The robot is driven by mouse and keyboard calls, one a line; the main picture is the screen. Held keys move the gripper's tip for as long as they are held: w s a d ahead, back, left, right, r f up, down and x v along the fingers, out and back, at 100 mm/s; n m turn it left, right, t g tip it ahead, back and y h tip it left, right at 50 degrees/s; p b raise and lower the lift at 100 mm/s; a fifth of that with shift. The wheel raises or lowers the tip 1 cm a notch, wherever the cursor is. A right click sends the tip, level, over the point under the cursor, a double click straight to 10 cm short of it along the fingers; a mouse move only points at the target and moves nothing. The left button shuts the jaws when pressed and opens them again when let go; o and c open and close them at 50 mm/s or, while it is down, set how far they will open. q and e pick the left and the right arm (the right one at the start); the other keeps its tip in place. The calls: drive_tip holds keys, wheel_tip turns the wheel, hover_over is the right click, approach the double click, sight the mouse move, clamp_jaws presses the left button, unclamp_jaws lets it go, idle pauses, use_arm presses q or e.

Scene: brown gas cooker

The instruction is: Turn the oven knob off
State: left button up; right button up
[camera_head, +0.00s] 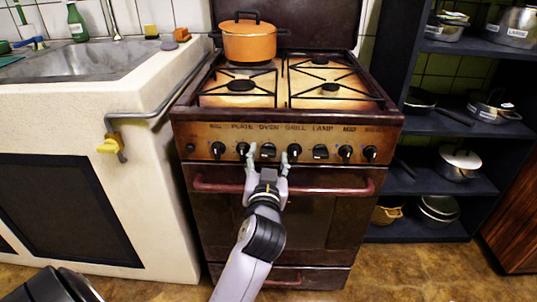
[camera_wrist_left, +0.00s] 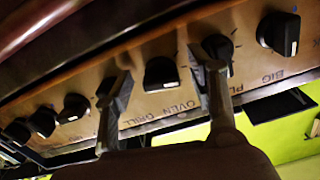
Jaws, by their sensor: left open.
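The brown gas cooker has a row of black knobs on its tan front panel. The oven knob (camera_head: 268,151) is under the word OVEN, and it also shows in the left wrist view (camera_wrist_left: 160,72). My left gripper (camera_head: 267,158) is open in front of the panel, with one finger on each side of the oven knob. In the left wrist view the fingers of the left gripper (camera_wrist_left: 163,84) are apart with the knob between them, one overlapping a neighbouring knob (camera_wrist_left: 217,47). My right gripper is out of view.
A red oven handle (camera_head: 335,190) runs across the door below the knobs. An orange pot (camera_head: 249,42) stands on a back burner. A sink counter (camera_head: 150,100) is close on the left, dark shelves (camera_head: 430,125) with pots on the right.

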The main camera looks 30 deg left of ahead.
use_arm(q)
drive_tip(key=shift+c, duration=0.3)
drive_tip(key=c, duration=1.1)
